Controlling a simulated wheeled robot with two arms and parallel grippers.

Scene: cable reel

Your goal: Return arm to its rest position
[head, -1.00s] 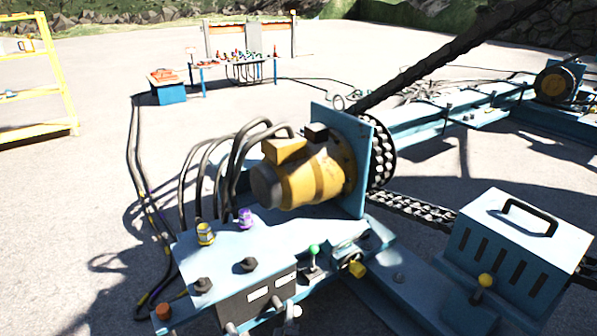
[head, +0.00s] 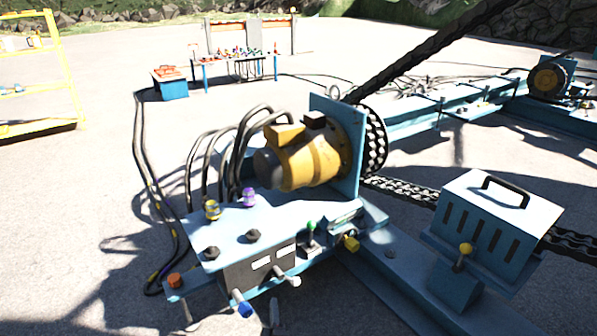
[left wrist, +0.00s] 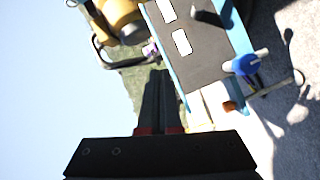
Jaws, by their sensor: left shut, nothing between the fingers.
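My left gripper (left wrist: 159,76) shows in the left wrist view as two dark fingers close together, shut and empty. It is apart from the dark control panel (left wrist: 190,50) with white labels, which fills the upper right there. In the head view I cannot clearly pick the gripper out near the bottom edge. The blue machine bench (head: 280,222) there carries a yellow motor (head: 310,162), and its dark panel (head: 247,272) faces me. A blue-tipped plug (head: 241,309) sticks out below the panel; it also shows in the left wrist view (left wrist: 242,65). My right gripper is not in view.
A vented box (head: 495,222) with a handle stands at the right. Thick black cables (head: 150,190) loop left of the motor. A yellow shelf (head: 65,100), a blue toolbox (head: 170,87) and a work table stand farther back. Open concrete lies at the left.

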